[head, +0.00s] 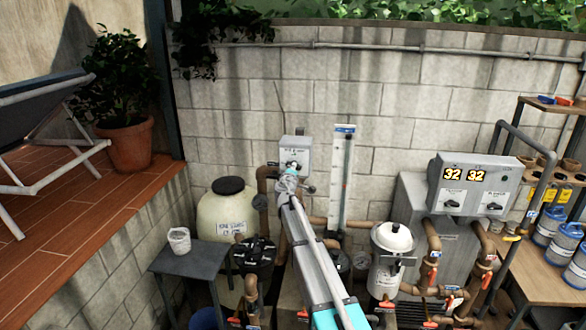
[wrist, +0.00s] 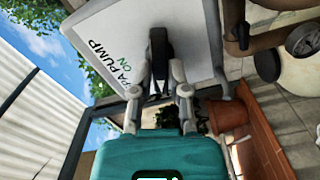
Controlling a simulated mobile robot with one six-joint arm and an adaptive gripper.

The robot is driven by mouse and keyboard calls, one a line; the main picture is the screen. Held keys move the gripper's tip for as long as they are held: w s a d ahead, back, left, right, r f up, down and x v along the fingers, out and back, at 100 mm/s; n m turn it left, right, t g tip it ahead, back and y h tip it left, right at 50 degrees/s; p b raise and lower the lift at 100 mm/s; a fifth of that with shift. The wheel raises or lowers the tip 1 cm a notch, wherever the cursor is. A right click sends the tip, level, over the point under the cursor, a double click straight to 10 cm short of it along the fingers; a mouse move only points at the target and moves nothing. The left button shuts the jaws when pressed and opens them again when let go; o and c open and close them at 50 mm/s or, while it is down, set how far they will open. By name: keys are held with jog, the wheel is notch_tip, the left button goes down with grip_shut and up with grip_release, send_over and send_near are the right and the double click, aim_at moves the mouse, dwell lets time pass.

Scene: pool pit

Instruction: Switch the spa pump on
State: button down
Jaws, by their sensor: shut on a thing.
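The grey spa pump switch box (head: 296,150) is mounted on the block wall, behind the end of my arm in the head view. In the wrist view its pale face (wrist: 105,30) reads "PA PUMP" and "ON", with part of the lettering hidden. A black switch handle (wrist: 160,50) stands out from that face. My gripper (wrist: 158,92) is shut on the black handle, one finger on each side. In the head view my gripper (head: 291,172) is at the box's lower front, and the handle cannot be made out there.
Below stand a cream tank (head: 228,212), black pump parts (head: 255,252), brown pipes and a white filter (head: 391,255). A grey control cabinet (head: 470,185) showing "32 32" is at right. A small grey table (head: 190,257) with a white cup stands left.

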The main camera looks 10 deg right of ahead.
jog(key=shift+w+m, duration=0.1)
jog(key=shift+m, duration=7.3)
jog(key=c, duration=0.5)
grip_release()
jog(key=v, duration=0.7)
